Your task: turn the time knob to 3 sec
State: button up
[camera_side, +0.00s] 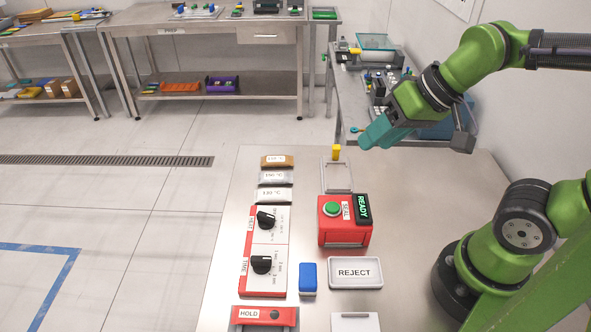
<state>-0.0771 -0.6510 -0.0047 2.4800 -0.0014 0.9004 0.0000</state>
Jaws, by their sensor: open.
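The time knob (261,264) is a black round knob on the lower half of a white panel with red ends, beside a red strip marked TIME. Small scale marks lie to its right; they are too small to read, so I cannot tell its setting. The heat knob (265,221) is a similar black knob just above it. My gripper (366,142) is teal and held above the back of the table, well up and to the right of both knobs. It is open and touches nothing that I can see; the gap between its fingers is hard to see.
A red box with a green button (332,209) and READY display stands right of the panel. A blue block (308,279) and a REJECT tray (355,273) lie nearby. Temperature-labelled packets (275,194) lie behind the panel. A red HOLD block (264,316) is in front.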

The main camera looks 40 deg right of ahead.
jog(key=w+a+n+g, duration=0.4)
jog(key=w+a, duration=0.4)
jog(key=n+g+h, duration=0.4)
jog(key=n+h, duration=0.2)
jog(key=n, duration=0.2)
send_over(261, 259)
jog(key=w+a, duration=0.4)
jog(key=w, duration=0.2)
notch_tip(261, 259, down, 7)
jog(key=shift+s+r+g, duration=0.5)
jog(key=shift+r+g, duration=0.2)
jog(key=shift+r, duration=0.55)
jog(key=x, duration=0.5)
jog(key=a+x, duration=0.1)
jog(key=x, duration=1)
jog(key=shift+s+a+f, duration=0.1)
jog(key=shift+a+f, duration=0.05)
jog(key=shift+f, duration=0.25)
jog(key=shift+c, duration=0.3)
grip_shut()
